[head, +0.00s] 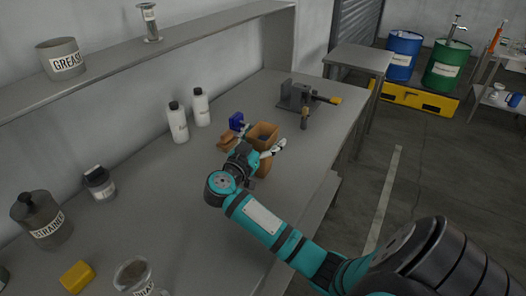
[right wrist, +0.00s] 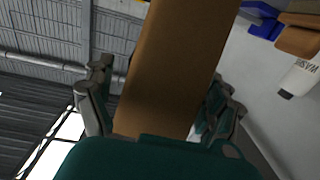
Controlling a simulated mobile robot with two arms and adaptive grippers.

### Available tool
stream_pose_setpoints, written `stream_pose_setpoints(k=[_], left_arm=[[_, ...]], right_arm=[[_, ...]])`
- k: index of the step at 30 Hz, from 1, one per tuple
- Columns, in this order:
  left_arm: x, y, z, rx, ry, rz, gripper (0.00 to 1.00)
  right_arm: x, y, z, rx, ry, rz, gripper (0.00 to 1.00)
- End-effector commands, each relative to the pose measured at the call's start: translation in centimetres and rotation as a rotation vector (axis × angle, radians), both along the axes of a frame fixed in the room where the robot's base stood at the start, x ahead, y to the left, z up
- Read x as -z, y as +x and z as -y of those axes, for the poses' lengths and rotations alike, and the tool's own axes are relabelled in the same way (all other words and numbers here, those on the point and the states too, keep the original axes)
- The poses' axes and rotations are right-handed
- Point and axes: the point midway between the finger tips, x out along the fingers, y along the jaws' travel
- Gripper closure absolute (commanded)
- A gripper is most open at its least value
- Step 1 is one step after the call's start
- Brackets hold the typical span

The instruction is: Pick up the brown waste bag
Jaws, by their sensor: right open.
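The brown waste bag (head: 264,131) stands upright on the grey bench, its top open. In the right wrist view the bag (right wrist: 176,62) fills the middle, between my two fingers. My right gripper (head: 260,152) is open around the lower part of the bag, with a finger on each side; the fingers also show in the right wrist view (right wrist: 160,108). Whether either finger touches the bag I cannot tell. The gripper hides part of the bag in the head view. My left gripper is in neither view.
A blue item (head: 238,121) and a brown item (head: 226,143) lie just left of the bag. Two white bottles (head: 178,122) stand farther left. A dark vise (head: 298,97) is behind to the right. A yellow block (head: 77,277) and jars occupy the near left bench.

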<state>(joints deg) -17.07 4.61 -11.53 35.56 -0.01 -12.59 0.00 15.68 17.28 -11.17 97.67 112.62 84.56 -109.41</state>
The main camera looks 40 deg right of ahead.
Motion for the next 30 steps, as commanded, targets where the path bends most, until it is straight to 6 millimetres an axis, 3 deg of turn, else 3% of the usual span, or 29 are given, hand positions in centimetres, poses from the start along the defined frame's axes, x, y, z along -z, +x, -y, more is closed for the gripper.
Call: stream_pose_setpoints(k=[3, 16, 30], left_arm=[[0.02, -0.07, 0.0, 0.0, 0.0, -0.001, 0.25], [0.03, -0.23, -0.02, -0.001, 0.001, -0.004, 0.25], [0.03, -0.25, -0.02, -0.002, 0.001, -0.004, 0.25]], right_arm=[[-0.01, 0.0, -0.03, 0.0, 0.0, 0.0, 0.14], [-0.01, -0.01, -0.07, 0.0, 0.0, 0.0, 0.7], [-0.36, 0.0, -0.08, 0.0, -0.001, 0.001, 0.72]])
